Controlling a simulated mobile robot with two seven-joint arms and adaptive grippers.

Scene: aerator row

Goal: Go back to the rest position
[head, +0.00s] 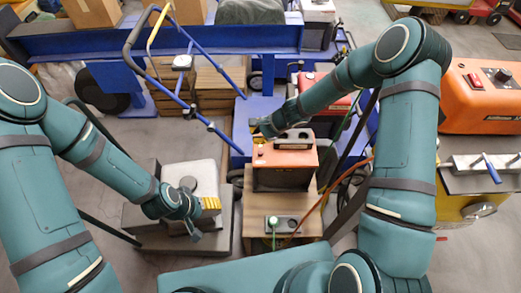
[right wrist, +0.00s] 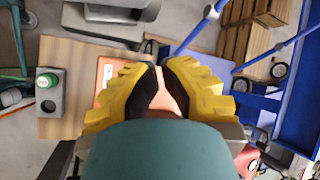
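My right gripper (head: 262,128) is over the back left part of an orange-topped box (head: 268,155) with a dark handle. In the right wrist view its yellow fingers (right wrist: 160,66) come together at the tips with nothing seen between them, above the orange top. I cannot tell whether they touch the box. My left gripper (head: 203,222) points down at the front right corner of a pale box (head: 198,170) with a grey round cap. Its yellow finger shows, but its opening is hidden.
The orange-topped box stands on a wooden stand (head: 309,228), with a grey block (head: 271,222) bearing a green-topped part in front. A blue cart frame (head: 233,140) is behind. A large orange machine (head: 478,105) stands at right. Bare floor (head: 60,125) shows at left.

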